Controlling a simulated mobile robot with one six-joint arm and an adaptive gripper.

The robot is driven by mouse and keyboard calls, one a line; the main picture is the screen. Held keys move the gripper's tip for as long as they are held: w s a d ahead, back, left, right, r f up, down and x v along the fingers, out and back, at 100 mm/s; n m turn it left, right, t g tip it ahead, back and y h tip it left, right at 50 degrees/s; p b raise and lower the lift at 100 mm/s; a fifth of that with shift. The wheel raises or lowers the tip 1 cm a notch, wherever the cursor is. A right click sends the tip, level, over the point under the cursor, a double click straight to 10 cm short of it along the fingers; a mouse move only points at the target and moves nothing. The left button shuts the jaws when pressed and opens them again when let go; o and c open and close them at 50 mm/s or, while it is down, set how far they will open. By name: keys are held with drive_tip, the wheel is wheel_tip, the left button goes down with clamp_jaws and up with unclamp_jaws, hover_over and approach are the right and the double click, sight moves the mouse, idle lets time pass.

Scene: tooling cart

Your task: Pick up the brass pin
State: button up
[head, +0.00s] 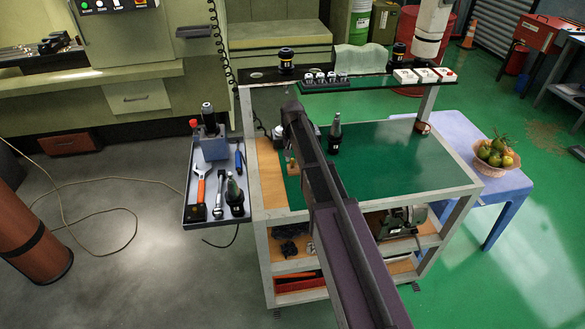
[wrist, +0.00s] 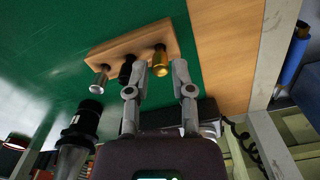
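The brass pin (wrist: 160,61) stands in a small wooden block (wrist: 140,47) in the wrist view, at the block's right end. A black pin (wrist: 127,69) and a silver pin (wrist: 100,76) share the block. My gripper (wrist: 161,66) is open, with one finger on each side of the brass pin's line.
The block stands on the cart's green mat (head: 400,150). A dark tool holder (head: 335,136) stands right of my arm; a holder also shows at lower left in the wrist view (wrist: 78,135). A shelf with small holders (head: 325,78) spans the back. A tool tray (head: 217,205) hangs left.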

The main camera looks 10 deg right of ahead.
drive_tip(key=shift+f+b, duration=0.6)
drive_tip(key=shift+f, duration=0.35)
clamp_jaws()
